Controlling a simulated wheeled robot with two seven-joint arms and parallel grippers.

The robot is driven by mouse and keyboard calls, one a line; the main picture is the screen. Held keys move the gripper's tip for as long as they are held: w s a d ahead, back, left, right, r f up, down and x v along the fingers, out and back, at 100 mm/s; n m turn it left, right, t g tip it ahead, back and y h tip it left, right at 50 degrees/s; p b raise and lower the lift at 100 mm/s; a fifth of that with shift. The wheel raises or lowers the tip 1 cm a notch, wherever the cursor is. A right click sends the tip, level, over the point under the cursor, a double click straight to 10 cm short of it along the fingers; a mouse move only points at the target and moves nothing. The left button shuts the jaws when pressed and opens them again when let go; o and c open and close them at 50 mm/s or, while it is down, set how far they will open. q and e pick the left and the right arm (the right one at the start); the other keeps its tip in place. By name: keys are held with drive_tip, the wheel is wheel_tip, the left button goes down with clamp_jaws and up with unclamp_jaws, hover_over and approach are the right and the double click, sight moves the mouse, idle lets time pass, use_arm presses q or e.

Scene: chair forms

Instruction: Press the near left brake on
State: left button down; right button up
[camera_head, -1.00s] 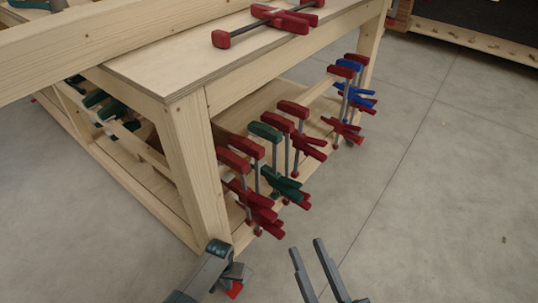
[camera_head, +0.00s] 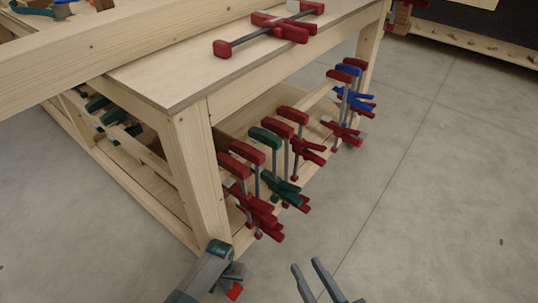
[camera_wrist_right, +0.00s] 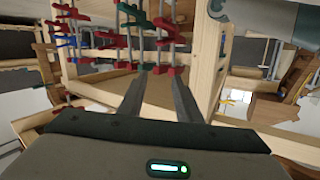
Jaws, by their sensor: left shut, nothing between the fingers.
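The workbench (camera_head: 187,165) has wooden legs, and its nearest leg reaches down behind my left arm. A small red piece (camera_head: 235,292), which looks like a brake pedal, shows low beside the foot of that leg. My left gripper (camera_head: 238,273) is shut and empty, just above the red piece; I cannot tell whether they touch. The caster itself is hidden by my left arm. My right gripper (camera_head: 308,281) is open and empty over the floor, right of the leg. Its two fingers also show in the right wrist view (camera_wrist_right: 157,98).
Several red, green and blue clamps (camera_head: 263,133) hang along the bench's lower side. Another red clamp (camera_head: 285,25) lies on the bench top. A wooden beam (camera_head: 100,45) crosses the upper left. The grey floor (camera_head: 440,190) to the right is clear.

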drive_tip(key=shift+s+d+f+g+p, duration=0.2)
drive_tip(key=shift+f+g, duration=0.3)
drive_tip(key=shift+f, duration=0.25)
drive_tip(key=shift+s+d+f+g+p, duration=0.1)
drive_tip(key=shift+d+f+g+p, duration=0.1)
drive_tip(key=shift+f+g, duration=0.45)
drive_tip(key=shift+f, duration=0.1)
